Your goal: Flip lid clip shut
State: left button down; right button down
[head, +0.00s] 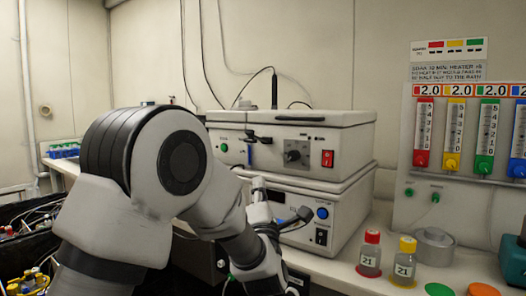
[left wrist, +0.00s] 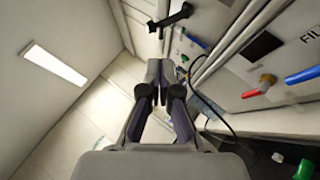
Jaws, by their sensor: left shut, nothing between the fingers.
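A white box-shaped bioreactor (head: 220,130) with a closed-looking lid stands on top of a second one. On its front are a small black clip (head: 252,139) and a blue strip (head: 249,156) below it. In the left wrist view the black clip (left wrist: 172,18) sticks out from the front, ahead of my fingertips, with the blue strip (left wrist: 198,41) beside it. My left gripper (left wrist: 162,69) is shut and empty, apart from the clip. In the head view my left gripper (head: 258,184) is below the clip, partly hidden by my own wrist. My right gripper is not in view.
The lower bioreactor (head: 340,222) stands under the upper one. Bottles with red (head: 370,250) and yellow (head: 404,258) caps stand on the bench at the right, before a panel of flow meters (head: 440,180). A cluttered dark bin (head: 25,225) is at the left.

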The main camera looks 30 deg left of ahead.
pick_arm(q)
jog(key=p+x, duration=0.3)
jog(key=x, duration=1.1)
jog(key=shift+w+f+p, duration=0.1)
jog(key=shift+f+p, duration=0.05)
jog(key=shift+p, duration=0.15)
